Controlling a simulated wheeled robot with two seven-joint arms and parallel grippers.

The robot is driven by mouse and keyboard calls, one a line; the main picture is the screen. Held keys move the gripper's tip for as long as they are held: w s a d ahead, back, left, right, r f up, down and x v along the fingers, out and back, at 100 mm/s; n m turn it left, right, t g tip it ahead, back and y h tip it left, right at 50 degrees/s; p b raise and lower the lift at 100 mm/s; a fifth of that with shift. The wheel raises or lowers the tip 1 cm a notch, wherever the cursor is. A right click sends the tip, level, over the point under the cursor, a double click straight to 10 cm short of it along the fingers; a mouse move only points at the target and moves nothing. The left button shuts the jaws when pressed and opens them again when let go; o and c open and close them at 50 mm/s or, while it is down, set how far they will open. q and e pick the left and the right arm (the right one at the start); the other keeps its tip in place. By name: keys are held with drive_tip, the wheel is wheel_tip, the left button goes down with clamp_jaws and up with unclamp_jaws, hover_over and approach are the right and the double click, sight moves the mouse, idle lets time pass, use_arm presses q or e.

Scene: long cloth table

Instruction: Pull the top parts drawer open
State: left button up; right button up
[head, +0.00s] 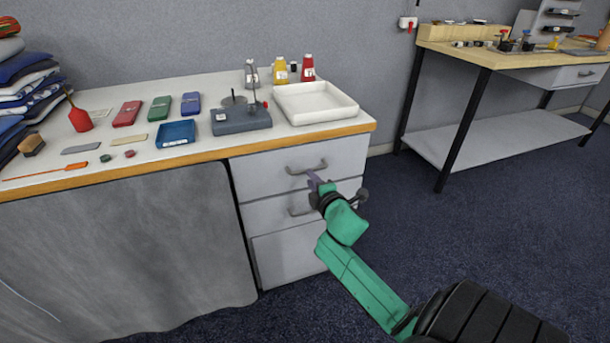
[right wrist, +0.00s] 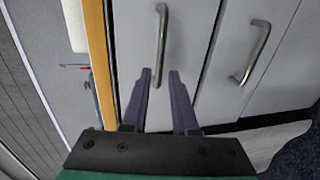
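The top parts drawer (head: 265,172) is the upper of several white drawers under the table's right end, and it looks shut. Its grey bar handle (head: 306,168) also shows in the right wrist view (right wrist: 161,40). My right gripper (head: 312,178) is in front of the drawer, just below the handle in the head view. My left gripper is not in view.
The second drawer's handle (head: 300,211) is just below, partly near my right gripper. A white tray (head: 314,102) stands on the table above the drawers. A grey cloth (head: 120,240) hangs left of them. The blue floor (head: 500,230) at right is clear.

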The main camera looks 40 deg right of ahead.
drive_tip(key=b+x, duration=0.1)
drive_tip(key=x, duration=0.5)
drive_tip(key=shift+w+d+f, duration=0.1)
drive_tip(key=shift+w, duration=0.1)
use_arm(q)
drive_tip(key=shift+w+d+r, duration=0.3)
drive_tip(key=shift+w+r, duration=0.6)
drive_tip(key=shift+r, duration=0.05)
use_arm(e)
clamp_jaws()
drive_tip(key=shift+s, duration=0.1)
